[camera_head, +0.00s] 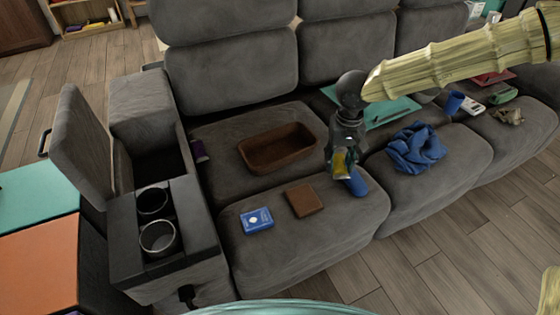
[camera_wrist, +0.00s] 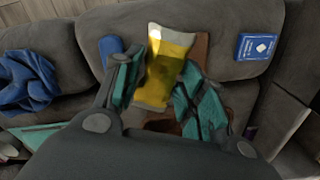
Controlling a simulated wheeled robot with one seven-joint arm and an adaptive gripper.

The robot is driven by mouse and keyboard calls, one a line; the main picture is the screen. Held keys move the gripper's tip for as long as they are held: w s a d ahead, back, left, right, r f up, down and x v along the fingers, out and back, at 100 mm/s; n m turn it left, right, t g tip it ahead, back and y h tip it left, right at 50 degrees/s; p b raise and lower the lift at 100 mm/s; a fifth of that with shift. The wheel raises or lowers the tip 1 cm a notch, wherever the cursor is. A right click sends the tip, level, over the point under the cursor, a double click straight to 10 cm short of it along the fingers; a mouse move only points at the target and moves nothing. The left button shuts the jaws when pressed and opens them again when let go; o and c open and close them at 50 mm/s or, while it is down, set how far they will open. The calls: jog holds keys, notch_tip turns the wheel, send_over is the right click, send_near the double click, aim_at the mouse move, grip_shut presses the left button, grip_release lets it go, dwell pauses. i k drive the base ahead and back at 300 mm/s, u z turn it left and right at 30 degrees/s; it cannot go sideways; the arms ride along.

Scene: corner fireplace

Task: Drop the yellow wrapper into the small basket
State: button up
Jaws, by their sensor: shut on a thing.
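My gripper (camera_head: 341,160) is above the sofa seat, right of the small brown basket (camera_head: 247,153). It is shut on the yellow wrapper (camera_head: 342,165). In the wrist view the wrapper (camera_wrist: 166,64), yellow with pale ends, sits between the teal fingers of my gripper (camera_wrist: 160,88). The basket is a rectangular open tray on the left seat cushion, and its visible inside looks empty.
A blue card box (camera_head: 257,220), a brown square item (camera_head: 305,200) and a blue cylinder (camera_head: 356,184) lie on the front cushion. A crumpled blue cloth (camera_head: 416,147) lies to the right. A console with two cup holders (camera_head: 158,237) stands at left.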

aim_at(284, 153)
jog(key=z, duration=0.45)
jog(key=i, duration=0.55)
jog(key=u, duration=1.35)
